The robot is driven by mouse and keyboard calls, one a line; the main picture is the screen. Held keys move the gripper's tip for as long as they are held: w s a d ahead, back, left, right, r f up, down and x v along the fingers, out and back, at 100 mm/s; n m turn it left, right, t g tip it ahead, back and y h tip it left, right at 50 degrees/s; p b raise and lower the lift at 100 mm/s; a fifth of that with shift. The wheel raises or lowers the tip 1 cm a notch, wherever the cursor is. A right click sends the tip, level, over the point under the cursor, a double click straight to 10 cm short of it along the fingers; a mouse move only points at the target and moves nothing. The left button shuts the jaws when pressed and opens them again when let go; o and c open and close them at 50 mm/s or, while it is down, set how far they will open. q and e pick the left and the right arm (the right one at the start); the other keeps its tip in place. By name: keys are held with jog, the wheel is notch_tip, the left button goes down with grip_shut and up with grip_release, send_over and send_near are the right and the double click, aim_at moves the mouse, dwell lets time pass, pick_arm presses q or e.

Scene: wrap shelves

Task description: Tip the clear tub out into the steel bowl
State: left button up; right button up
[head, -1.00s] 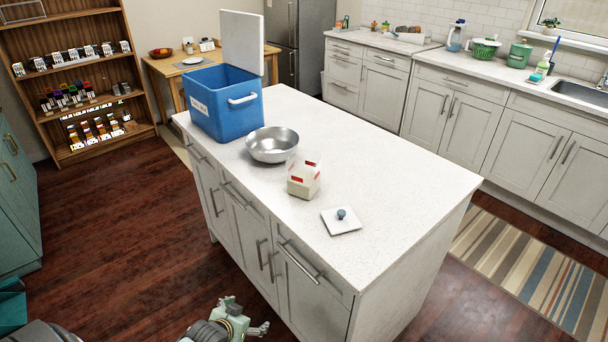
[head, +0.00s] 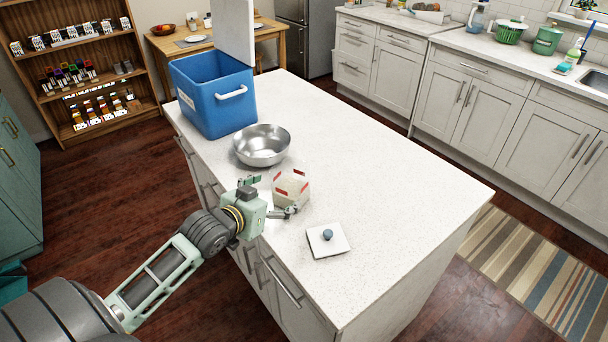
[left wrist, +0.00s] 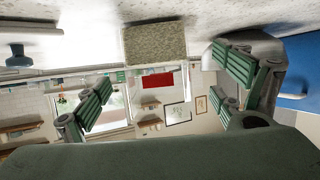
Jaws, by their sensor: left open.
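The clear tub (head: 291,190) stands upright on the white island top, with red marks on its upper walls and pale contents low inside. The steel bowl (head: 262,145) sits just behind it and looks empty. My left gripper (head: 270,197) is open at the tub's near left side, its fingers spread toward the tub. In the left wrist view, which looks upside down, the tub's grainy contents (left wrist: 155,43) and a red mark (left wrist: 158,80) show between the green-padded fingers (left wrist: 165,88). I cannot tell whether a finger touches the tub. My right gripper is out of view.
A white square lid with a blue-grey knob (head: 327,240) lies right of the tub. A blue bin (head: 213,100) with its lid raised stands at the island's far left, behind the bowl. The island top to the right (head: 385,165) is clear.

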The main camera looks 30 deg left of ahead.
aim_at(281, 191)
pick_arm(q)
jog(key=shift+w+r, duration=0.1)
jog(key=shift+w, duration=0.3)
jog(key=shift+w+r, duration=0.1)
jog(key=shift+w, duration=0.1)
jog(key=p+x, duration=0.1)
jog(key=x, duration=0.2)
jog(key=shift+d+r+p, duration=0.1)
jog(key=shift+p, duration=0.2)
jog(key=x, duration=0.2)
jog(key=shift+w+f, duration=0.2)
jog(key=shift+w, duration=0.05)
jog(key=shift+w+d+f, duration=0.1)
jog(key=shift+w+f, duration=0.1)
jog(key=shift+w, duration=0.2)
jog(key=c, duration=1.6)
jog(key=shift+r, duration=0.1)
jog(key=shift+c, duration=1.1)
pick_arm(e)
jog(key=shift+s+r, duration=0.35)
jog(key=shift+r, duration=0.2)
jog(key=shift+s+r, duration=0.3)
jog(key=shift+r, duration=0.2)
